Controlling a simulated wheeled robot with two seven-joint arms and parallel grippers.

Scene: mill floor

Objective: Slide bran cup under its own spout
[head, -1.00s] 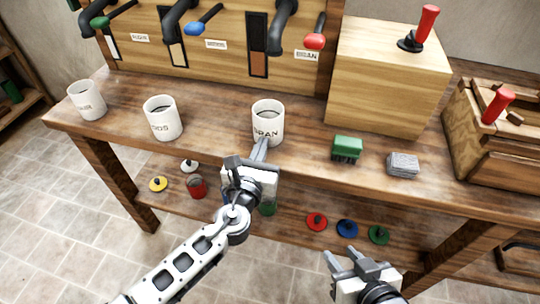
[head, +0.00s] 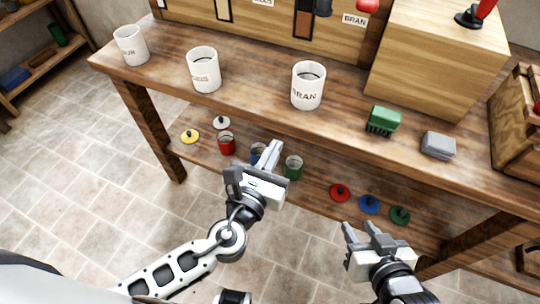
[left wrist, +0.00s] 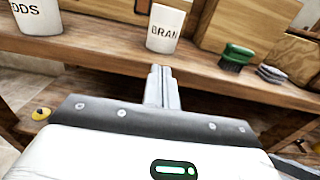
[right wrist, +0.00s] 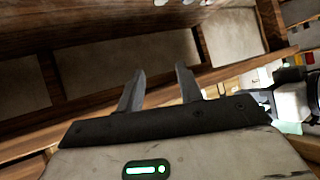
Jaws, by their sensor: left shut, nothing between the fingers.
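The white bran cup (head: 307,88), marked BRAN, stands upright on the bench near its front edge. It also shows in the left wrist view (left wrist: 165,28). A dark spout end (head: 322,7) shows at the top of the head view, left of the BRAN label (head: 354,19); the cup stands forward of it. My left gripper (head: 272,152) is shut and empty, in front of the bench edge and apart from the cup. My right gripper (head: 361,232) is open and empty, low in front of the bench; its spread fingers show in the right wrist view (right wrist: 160,88).
Two other white cups stand to the left, one marked ODDS (head: 204,70) and one further left (head: 131,46). A green brush (head: 383,121) and a grey block (head: 438,145) lie to the right. Small colored pots and lids, including a red pot (head: 226,144), sit on the lower shelf.

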